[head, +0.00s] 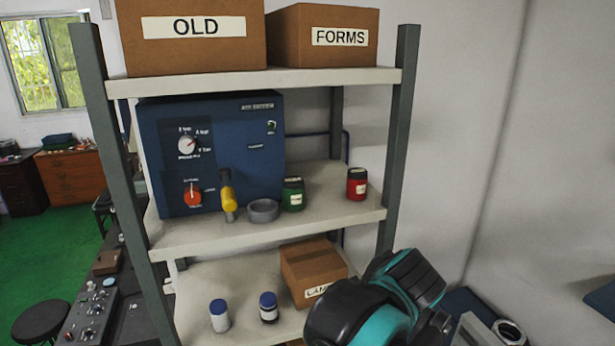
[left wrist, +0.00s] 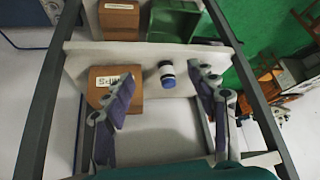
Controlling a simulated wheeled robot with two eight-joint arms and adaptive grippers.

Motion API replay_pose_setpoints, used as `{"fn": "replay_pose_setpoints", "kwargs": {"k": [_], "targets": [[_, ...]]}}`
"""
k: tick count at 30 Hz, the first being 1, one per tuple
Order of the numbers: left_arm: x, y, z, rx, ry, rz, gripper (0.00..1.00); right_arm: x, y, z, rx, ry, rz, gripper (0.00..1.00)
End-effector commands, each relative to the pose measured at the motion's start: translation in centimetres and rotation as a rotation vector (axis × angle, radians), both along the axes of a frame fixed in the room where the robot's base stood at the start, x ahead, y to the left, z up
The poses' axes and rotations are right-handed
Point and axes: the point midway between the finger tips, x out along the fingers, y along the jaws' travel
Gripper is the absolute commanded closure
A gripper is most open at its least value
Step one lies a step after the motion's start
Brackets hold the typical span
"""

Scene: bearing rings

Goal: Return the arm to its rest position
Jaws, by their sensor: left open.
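My left gripper (left wrist: 165,82) shows in the left wrist view, its two purple-padded fingers spread wide with nothing held between them. A bottle with a blue cap (left wrist: 167,74) appears in the gap between the fingers, seemingly beyond them on a shelf; how far away is unclear. In the head view a black and teal arm link of mine (head: 372,305) fills the lower right, in front of the lower shelf. No gripper shows in the head view.
The shelf rack's dark posts (head: 398,140) stand close to my arm. A cardboard box (head: 312,268) and two blue-capped bottles, one white (head: 219,318) and one dark-banded (head: 268,310), stand on the lower shelf. Green (head: 293,196) and red (head: 357,185) jars stand above.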

Motion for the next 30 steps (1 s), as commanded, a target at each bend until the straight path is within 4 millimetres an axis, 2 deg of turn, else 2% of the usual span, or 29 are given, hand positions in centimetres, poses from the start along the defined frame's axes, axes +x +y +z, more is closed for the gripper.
{"fn": "replay_pose_setpoints", "kwargs": {"k": [1, 6, 11, 17, 20, 30], "targets": [[0.0, 0.5, -1.0, -0.001, 0.007, -0.007, 0.42, 0.0, 0.0, -0.9, 0.000, 0.000, 0.000, 0.60], [0.0, 2.0, -3.2, -0.009, 0.031, -0.042, 0.42, 0.0, 0.0, -2.3, 0.000, 0.000, 0.000, 0.60], [-0.1, 3.9, -6.2, -0.019, 0.059, -0.090, 0.42, 0.0, 0.0, -4.3, 0.000, 0.000, 0.000, 0.60], [-0.6, 7.3, -11.6, -0.040, 0.096, -0.175, 0.42, 0.0, 0.0, -7.9, 0.000, 0.000, 0.000, 0.60], [-1.1, 9.4, -15.4, -0.055, 0.110, -0.234, 0.42, 0.0, 0.0, -10.5, 0.000, 0.000, 0.000, 0.60], [-4.7, 17.9, -34.0, -0.076, 0.059, -0.512, 0.42, 0.1, 0.1, -22.6, 0.000, 0.000, 0.000, 0.60]]}}
